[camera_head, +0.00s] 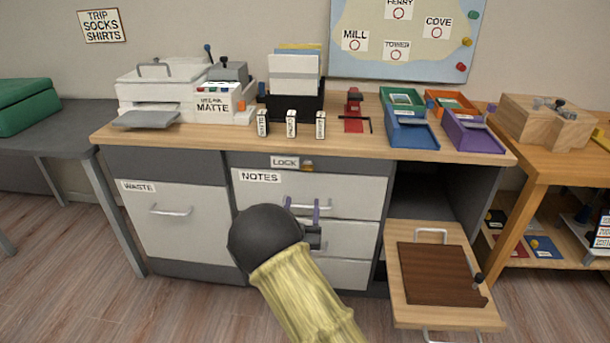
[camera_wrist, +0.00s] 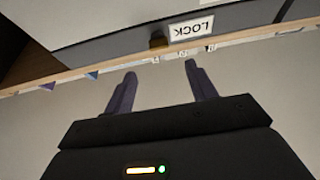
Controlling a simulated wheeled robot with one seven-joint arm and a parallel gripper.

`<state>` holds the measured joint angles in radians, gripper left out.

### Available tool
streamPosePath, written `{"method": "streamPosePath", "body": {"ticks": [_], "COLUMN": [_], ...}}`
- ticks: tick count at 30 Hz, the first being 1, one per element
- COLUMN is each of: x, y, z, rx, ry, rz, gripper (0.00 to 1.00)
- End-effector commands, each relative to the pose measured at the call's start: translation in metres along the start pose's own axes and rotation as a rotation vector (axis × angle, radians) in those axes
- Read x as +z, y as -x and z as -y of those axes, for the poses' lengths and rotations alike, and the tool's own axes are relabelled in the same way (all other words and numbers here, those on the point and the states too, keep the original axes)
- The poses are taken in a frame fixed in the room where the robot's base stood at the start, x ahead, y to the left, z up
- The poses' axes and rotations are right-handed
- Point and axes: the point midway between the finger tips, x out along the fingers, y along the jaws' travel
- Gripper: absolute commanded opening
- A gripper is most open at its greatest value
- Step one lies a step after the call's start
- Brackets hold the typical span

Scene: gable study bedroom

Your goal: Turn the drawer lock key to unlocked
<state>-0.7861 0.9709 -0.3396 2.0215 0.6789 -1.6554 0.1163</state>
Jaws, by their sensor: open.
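The drawer lock key (camera_head: 308,165) is a small brass-coloured piece on the dark grey rail under the desktop, just right of the white LOCK label (camera_head: 285,162). In the wrist view, which is upside down, the key (camera_wrist: 158,41) sits beside the LOCK label (camera_wrist: 192,28), ahead of the gap between my fingertips. My gripper (camera_head: 302,206) is open and empty, with two purple fingers in front of the NOTES drawer (camera_head: 355,190), below the key in the head view. In the wrist view my gripper (camera_wrist: 160,72) is apart from the key. The key's turn angle is too small to read.
The desktop (camera_head: 200,138) above holds a printer (camera_head: 150,95), small labelled blocks, a red stapler-like tool (camera_head: 354,110) and coloured trays (camera_head: 470,130). A pulled-out shelf with a brown board (camera_head: 440,272) juts out at the right. The WASTE drawer (camera_head: 170,225) is shut at left.

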Motion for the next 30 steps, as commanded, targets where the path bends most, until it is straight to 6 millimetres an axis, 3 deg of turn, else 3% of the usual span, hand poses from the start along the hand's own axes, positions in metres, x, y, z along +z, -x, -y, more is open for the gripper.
{"method": "streamPosePath", "body": {"ticks": [18,30], "x": [0.001,0.0], "y": [-0.103,-0.112], "z": [0.002,0.002], "rx": [-0.002,-0.003], "ry": [-0.003,-0.001], "rz": [-0.002,0.0], "gripper": [0.56,0.56]}}
